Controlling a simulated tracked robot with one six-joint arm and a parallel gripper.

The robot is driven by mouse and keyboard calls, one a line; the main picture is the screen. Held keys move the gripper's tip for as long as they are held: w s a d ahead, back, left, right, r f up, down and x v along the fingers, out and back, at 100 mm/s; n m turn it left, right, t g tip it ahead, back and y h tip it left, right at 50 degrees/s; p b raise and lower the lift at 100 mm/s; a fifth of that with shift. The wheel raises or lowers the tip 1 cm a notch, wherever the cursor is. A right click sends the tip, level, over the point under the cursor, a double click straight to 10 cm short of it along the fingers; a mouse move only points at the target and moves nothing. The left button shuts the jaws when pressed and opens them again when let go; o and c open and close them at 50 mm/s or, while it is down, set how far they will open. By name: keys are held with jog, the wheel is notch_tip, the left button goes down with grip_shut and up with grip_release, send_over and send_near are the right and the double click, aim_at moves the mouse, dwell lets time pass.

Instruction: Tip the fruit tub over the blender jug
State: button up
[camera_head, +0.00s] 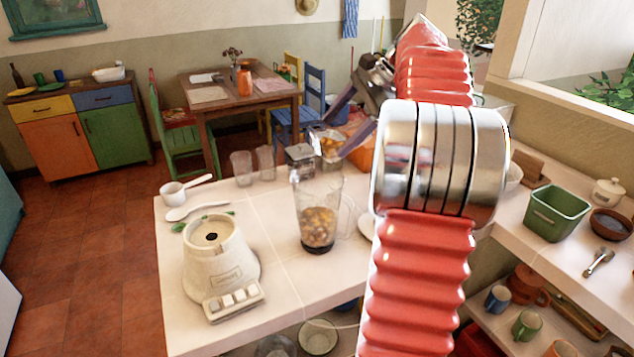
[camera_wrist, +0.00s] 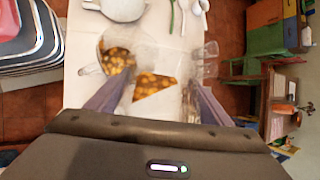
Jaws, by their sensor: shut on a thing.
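My gripper (camera_head: 334,137) is shut on the clear fruit tub (camera_head: 326,143), holding it in the air up and behind the blender jug in the head view. In the wrist view the tub (camera_wrist: 155,86) sits between the two fingers, with orange fruit pieces in a slanted wedge, so it looks tilted. The clear blender jug (camera_head: 318,213) stands upright on the white counter, with fruit pieces in its lower part. In the wrist view the jug (camera_wrist: 116,58) lies just left of the tub. I cannot tell whether the tub is right above its mouth.
The white blender base (camera_head: 213,262) stands left of the jug on the counter (camera_head: 285,262). Two empty glasses (camera_head: 242,169) and a grey-lidded jar (camera_head: 300,156) stand behind. A small white pan (camera_head: 174,194) and a spoon (camera_head: 195,210) lie at the left.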

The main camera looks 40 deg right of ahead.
aim_at(322, 157)
jog(key=shift+a+r, duration=0.1)
jog(key=shift+r, duration=0.05)
jog(key=shift+a+f+n+h+p, duration=0.3)
jog(key=shift+a+h+p, duration=0.15)
jog(key=shift+h, duration=0.45)
jog(key=shift+a+r+n+h+p, duration=0.2)
jog(key=shift+a+r+h+p, duration=0.2)
jog(key=shift+h, duration=0.35)
jog(key=shift+a+r+n+h+p, duration=0.25)
jog(key=shift+a+r+h, duration=0.15)
jog(key=shift+h, duration=0.35)
dwell(1.0)
jog(key=shift+s+a+f+n+h+p, duration=0.1)
jog(key=shift+a+f+n+h+p, duration=0.2)
jog(key=shift+a+f+h, duration=0.35)
dwell(0.5)
jog(key=shift+a+r+n+t+h+p, duration=0.25)
jog(key=shift+a+h, duration=0.3)
jog(key=shift+h, duration=0.25)
jog(key=shift+a+r+n+t+h+p, duration=0.2)
jog(key=shift+a+h, duration=0.35)
jog(key=shift+h, duration=0.2)
dwell(0.5)
jog(key=shift+s+a+n+h, duration=0.1)
jog(key=shift+a+n+h, duration=0.2)
jog(key=shift+a+h, duration=0.5)
dwell(0.5)
